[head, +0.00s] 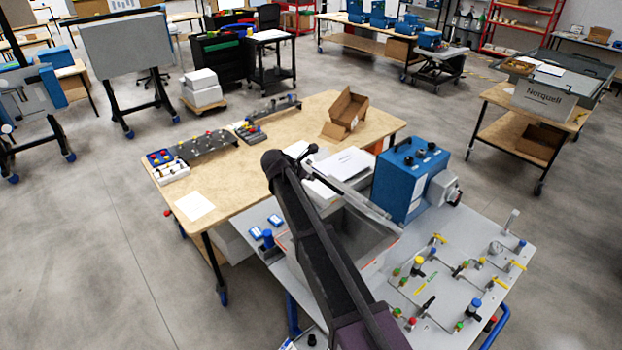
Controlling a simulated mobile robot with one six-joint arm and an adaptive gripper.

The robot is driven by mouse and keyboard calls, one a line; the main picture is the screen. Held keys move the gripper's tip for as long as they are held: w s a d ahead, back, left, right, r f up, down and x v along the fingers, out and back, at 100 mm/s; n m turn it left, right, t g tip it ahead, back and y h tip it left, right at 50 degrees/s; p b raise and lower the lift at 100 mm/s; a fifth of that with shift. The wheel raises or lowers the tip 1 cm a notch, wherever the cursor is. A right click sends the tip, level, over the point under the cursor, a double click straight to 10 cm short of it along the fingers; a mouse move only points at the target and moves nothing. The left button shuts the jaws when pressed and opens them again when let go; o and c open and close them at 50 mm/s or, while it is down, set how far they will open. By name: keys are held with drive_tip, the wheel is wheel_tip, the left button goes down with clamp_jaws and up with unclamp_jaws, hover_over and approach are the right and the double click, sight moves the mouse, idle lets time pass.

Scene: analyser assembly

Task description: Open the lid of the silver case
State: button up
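A grey, silver-looking case (376,246) sits on the grey-topped bench, just left of the blue box. My gripper is not clearly seen. The dark far end of my arm is above and beyond the case, over the edge of the wooden table. No fingertips can be made out, and nothing is visibly held.
The blue box (402,180) with black knobs stands close right of the case. Valves and fittings cover the right of the grey bench top (462,222). The wooden table (240,203) behind holds an open cardboard box (347,112), papers and small parts.

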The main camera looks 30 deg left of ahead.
drive_tip(key=o, duration=0.5)
drive_tip(key=shift+d, duration=0.1)
drive_tip(key=shift+o, duration=0.2)
drive_tip(key=m+t+y+b, duration=0.35)
drive_tip(key=m+t, duration=0.25)
drive_tip(key=m, duration=0.7)
approach(324, 182)
drive_tip(key=v, duration=0.3)
drive_tip(key=shift+s+a+f+h+b, duration=0.1)
drive_tip(key=shift+a+f+h+b, duration=0.1)
drive_tip(key=shift+a+h+b, duration=0.1)
drive_tip(key=shift+d, duration=0.1)
drive_tip(key=b+x, duration=0.3)
drive_tip(key=x, duration=1.1)
drive_tip(key=shift+r, duration=0.15)
